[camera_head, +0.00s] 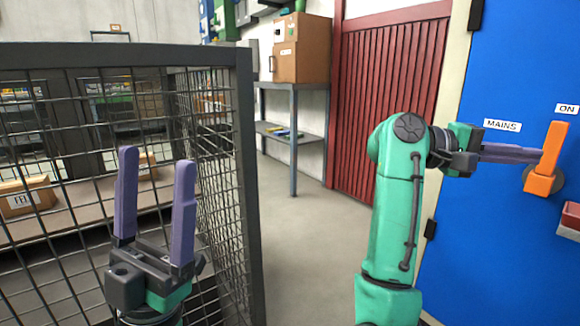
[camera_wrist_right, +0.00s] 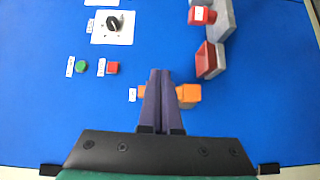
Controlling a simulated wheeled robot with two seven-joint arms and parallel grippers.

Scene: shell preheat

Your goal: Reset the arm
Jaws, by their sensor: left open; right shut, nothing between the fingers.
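My right gripper (camera_head: 541,154) reaches to the blue panel (camera_head: 500,230) at the right of the head view. Its purple fingers are shut together with nothing between them. The fingertips are at the orange mains switch handle (camera_head: 553,147), which stands nearly upright below the ON label (camera_head: 567,109). In the right wrist view the shut fingers (camera_wrist_right: 160,74) cover the middle of the orange handle (camera_wrist_right: 190,94); whether they touch it I cannot tell. My left gripper (camera_head: 157,160) is open and empty, pointing up in front of the mesh cage.
A dark mesh cage (camera_head: 245,170) fills the left side. A red box (camera_head: 570,222) sits beside the handle. The right wrist view shows a black knob (camera_wrist_right: 114,22), a green button (camera_wrist_right: 81,66) and a red button (camera_wrist_right: 112,68). The floor between cage and panel is clear.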

